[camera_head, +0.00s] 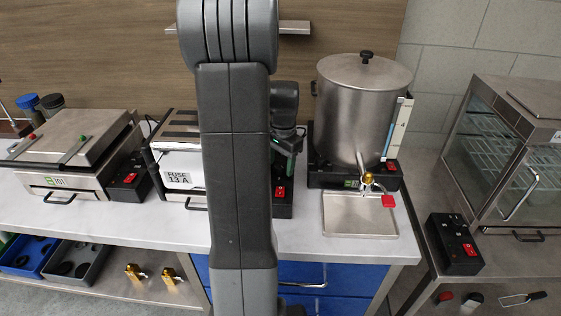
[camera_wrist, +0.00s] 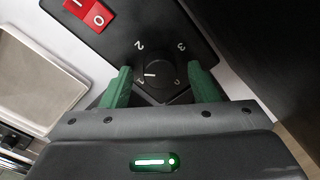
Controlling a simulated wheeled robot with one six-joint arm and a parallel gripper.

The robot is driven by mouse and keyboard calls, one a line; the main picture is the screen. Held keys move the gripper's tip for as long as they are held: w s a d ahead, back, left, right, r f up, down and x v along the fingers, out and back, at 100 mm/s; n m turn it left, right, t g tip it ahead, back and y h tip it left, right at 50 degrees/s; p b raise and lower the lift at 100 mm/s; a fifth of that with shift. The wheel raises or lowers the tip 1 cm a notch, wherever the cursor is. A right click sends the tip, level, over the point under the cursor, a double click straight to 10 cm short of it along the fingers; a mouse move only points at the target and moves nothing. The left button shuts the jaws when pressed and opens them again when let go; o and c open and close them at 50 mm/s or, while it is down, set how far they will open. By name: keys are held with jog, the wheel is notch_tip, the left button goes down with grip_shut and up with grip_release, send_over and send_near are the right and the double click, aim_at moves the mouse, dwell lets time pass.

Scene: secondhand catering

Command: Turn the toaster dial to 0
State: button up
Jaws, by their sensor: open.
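The black dial (camera_wrist: 158,72) sits on a black control panel (camera_wrist: 115,38) in the wrist view. Its white mark points left, towards the lower-left marking. The numbers 2 and 3 show above it; the lower markings are partly hidden or hard to read. My gripper (camera_wrist: 160,70) is open, with one green finger on each side of the dial; I cannot tell whether they touch it. In the head view, the toaster (camera_head: 180,128) stands left of my arm, partly hidden by it. My gripper (camera_head: 287,150) is over a black control box (camera_head: 283,208) there, and the dial is hidden.
A red switch (camera_wrist: 88,10) is on the same panel. A steel urn (camera_head: 362,105) with a tap and drip tray (camera_head: 360,214) stands close on the right. A press-like appliance (camera_head: 75,150) is on the left, and a glass cabinet (camera_head: 510,150) at far right.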

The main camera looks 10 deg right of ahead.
jog(key=shift+f, duration=0.1)
jog(key=c, duration=1)
jog(key=shift+o, duration=0.2)
